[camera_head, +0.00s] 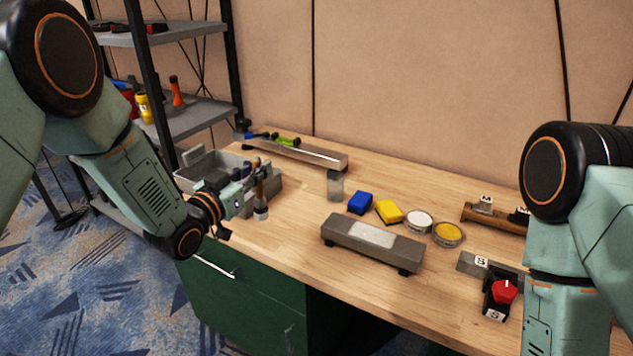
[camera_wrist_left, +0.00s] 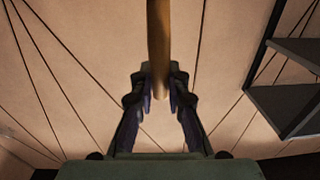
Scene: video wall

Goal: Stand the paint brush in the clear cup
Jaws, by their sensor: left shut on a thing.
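In the left wrist view the handle (camera_wrist_left: 159,45) runs between the two fingers (camera_wrist_left: 160,85). The clear cup (camera_head: 335,185) stands upright on the bench, to the right of the brush and apart from it. My right arm is at the right edge of the head view, and its gripper is not in view.
A grey bin (camera_head: 205,163) stands just behind my left gripper. A long tray (camera_head: 300,152) lies behind. Bare wood separates brush and cup.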

